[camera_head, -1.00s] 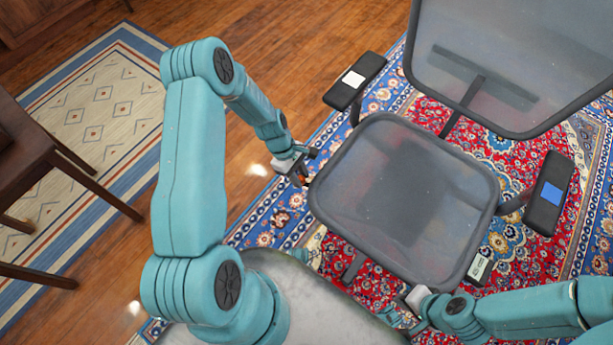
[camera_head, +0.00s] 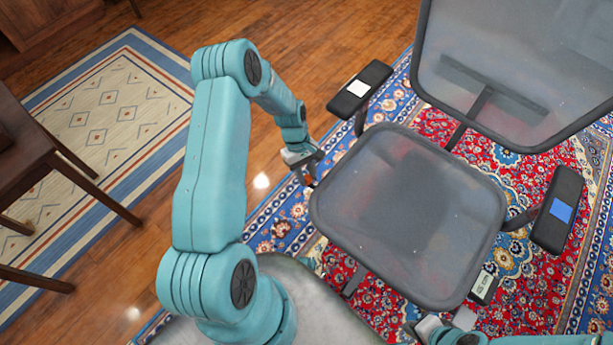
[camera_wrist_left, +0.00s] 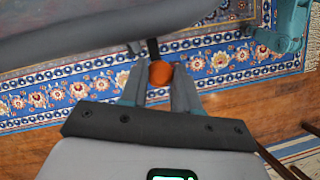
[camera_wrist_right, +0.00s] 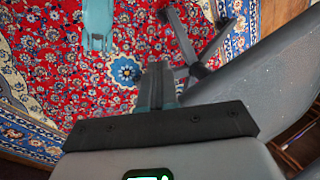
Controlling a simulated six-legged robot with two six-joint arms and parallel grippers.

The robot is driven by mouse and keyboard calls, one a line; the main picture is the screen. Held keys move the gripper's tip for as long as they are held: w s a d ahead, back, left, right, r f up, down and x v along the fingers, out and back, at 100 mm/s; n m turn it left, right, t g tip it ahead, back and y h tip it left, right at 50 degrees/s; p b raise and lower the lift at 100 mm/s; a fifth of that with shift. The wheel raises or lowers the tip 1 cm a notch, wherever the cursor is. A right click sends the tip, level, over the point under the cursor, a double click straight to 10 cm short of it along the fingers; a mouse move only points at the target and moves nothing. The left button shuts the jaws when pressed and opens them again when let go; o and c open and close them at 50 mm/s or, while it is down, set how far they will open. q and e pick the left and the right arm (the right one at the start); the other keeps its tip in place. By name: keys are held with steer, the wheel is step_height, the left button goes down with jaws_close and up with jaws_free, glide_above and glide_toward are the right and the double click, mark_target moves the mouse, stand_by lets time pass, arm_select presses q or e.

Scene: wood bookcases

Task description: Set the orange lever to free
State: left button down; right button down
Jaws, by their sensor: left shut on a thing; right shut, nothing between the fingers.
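The orange lever knob (camera_wrist_left: 160,73) shows in the left wrist view on a short dark stem under the edge of the chair seat. My left gripper (camera_wrist_left: 157,88) is shut on it, one finger on each side. In the head view my left gripper (camera_head: 305,170) is at the left edge of the grey mesh chair seat (camera_head: 405,215), and a little orange shows there. The lever's marking is not readable. My right gripper (camera_wrist_right: 160,82) is shut and empty, low beside the chair's front right; in the head view it is partly cut off at the bottom (camera_head: 428,326).
The chair has a mesh backrest (camera_head: 510,70), a left armrest with a white patch (camera_head: 360,88) and a right armrest with a blue patch (camera_head: 558,211). It stands on a red and blue patterned rug (camera_head: 540,290).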

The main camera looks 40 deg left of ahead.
arm_select(q)
steer(key=shift+w+d+m, duration=0.1)
steer(key=shift+w+m, duration=0.1)
steer(key=shift+m, duration=0.1)
steer(key=c, duration=1.1)
jaws_free()
steer(key=p+v, duration=0.3)
steer(key=v, duration=1.3)
steer(key=shift+w+r, duration=0.15)
steer(key=shift+w, duration=0.05)
steer(key=shift+s, duration=0.15)
